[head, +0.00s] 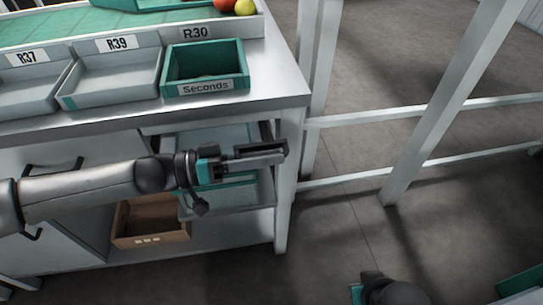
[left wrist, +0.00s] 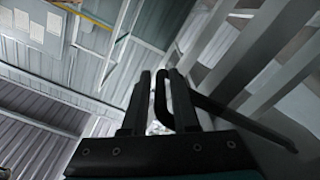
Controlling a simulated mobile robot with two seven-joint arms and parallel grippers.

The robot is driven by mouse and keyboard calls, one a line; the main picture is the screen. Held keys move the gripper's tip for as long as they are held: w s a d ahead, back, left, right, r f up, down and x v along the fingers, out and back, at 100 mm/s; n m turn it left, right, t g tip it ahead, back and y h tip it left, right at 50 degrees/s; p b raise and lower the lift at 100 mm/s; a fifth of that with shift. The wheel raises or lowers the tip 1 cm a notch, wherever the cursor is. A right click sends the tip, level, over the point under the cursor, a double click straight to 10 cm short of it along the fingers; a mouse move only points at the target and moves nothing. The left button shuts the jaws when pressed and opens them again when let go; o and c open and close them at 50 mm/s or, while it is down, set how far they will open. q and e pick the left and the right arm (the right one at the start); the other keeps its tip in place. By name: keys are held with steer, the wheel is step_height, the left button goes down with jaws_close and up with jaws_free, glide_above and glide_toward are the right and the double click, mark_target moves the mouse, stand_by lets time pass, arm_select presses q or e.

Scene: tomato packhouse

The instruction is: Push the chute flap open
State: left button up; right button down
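No chute flap can be made out in either view. My left gripper (head: 286,152) points right in the head view, in front of the steel bench's right end and below its top. Its two dark fingers also show in the left wrist view (left wrist: 160,80), close together with a narrow gap. A dark curved bar shows between them; I cannot tell what it is or whether they touch it. No held object shows in the head view. A dark and teal part of my right arm shows at the bottom edge of the head view; its fingers are out of frame.
The bench (head: 285,85) carries grey trays (head: 110,95) and a teal Seconds bin (head: 205,88). A brown box (head: 150,240) stands on the lower shelf. White frame posts and rails (head: 440,110) stand to the right. Grey floor (head: 330,240) is open in front.

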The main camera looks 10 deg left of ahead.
arm_select(q)
steer(key=shift+c, duration=0.3)
jaws_close()
stand_by(1.1)
